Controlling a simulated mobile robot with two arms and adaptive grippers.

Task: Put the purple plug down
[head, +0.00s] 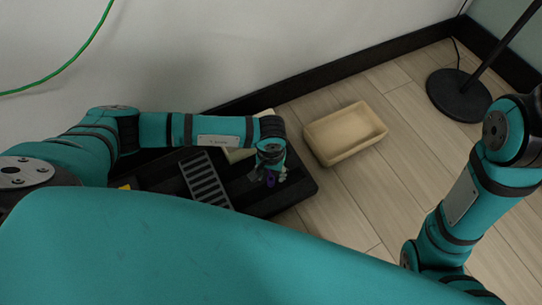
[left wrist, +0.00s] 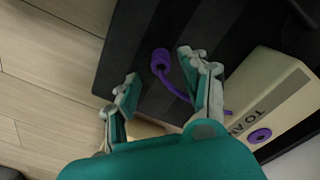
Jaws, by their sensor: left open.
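The purple plug (left wrist: 160,61) shows in the left wrist view between the open fingertips of my left gripper (left wrist: 159,73), over a black surface (left wrist: 228,22). There is space on both sides of it, and it seems to lie on that surface. A purple cord runs from it toward a cream box (left wrist: 282,92) with "TO A" lettering and a purple round fitting (left wrist: 259,136). My right gripper is out of the picture.
A grey slotted rack (head: 206,181) lies left of the left gripper. An empty beige bin (head: 376,136) stands on the wooden floor to the right. A black lamp base (head: 458,97) is at the far right. A green cable (head: 70,62) hangs by the wall.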

